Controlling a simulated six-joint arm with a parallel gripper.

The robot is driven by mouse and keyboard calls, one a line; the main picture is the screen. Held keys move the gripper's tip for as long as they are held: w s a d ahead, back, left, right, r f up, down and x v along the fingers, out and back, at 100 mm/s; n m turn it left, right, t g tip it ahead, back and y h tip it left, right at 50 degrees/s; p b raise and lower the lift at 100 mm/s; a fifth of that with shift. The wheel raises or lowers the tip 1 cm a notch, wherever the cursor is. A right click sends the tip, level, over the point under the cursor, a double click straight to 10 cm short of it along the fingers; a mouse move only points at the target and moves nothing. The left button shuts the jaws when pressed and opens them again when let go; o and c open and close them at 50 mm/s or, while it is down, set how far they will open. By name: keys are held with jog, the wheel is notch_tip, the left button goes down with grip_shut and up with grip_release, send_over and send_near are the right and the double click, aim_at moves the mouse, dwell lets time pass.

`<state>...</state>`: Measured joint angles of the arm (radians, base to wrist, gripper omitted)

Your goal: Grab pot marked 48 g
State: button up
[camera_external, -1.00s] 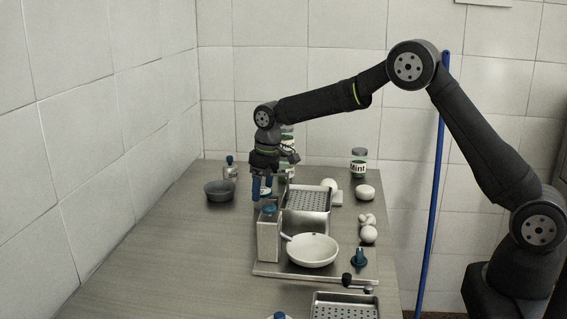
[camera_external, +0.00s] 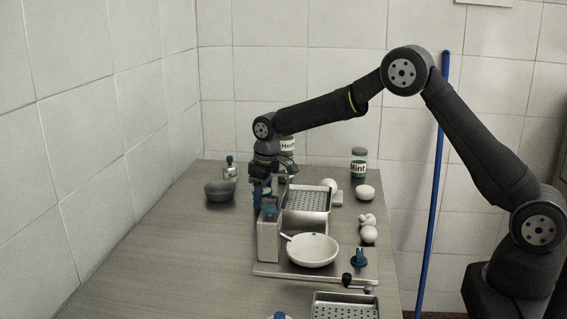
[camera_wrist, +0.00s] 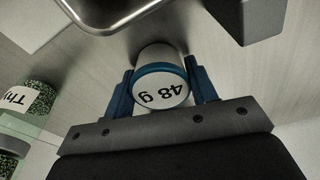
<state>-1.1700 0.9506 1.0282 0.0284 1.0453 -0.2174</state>
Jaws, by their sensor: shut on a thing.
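The pot marked 48 g (camera_wrist: 162,88) is a small white round pot with a blue band, seen in the wrist view with its label upside down. My gripper (camera_wrist: 160,85) has its two blue fingers on either side of the pot, shut on it. In the external view my gripper (camera_external: 263,196) points down just behind the upright metal box. The pot is mostly hidden there by the fingers and the box.
The metal box (camera_external: 269,240) stands close in front of my gripper, and the perforated basket (camera_external: 307,200) is just to its right. A dark bowl (camera_external: 220,191) and a small bottle (camera_external: 230,169) are at left. A white pan (camera_external: 313,250) is nearer. The left tabletop is clear.

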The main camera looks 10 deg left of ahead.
notch_tip(320, 180, up, 4)
jog(key=shift+r, duration=0.2)
jog(key=w+d+r, duration=0.6)
jog(key=d, duration=0.3)
jog(key=shift+w+d+r, duration=0.25)
jog(key=shift+w+d, duration=0.05)
jog(key=shift+w, duration=0.05)
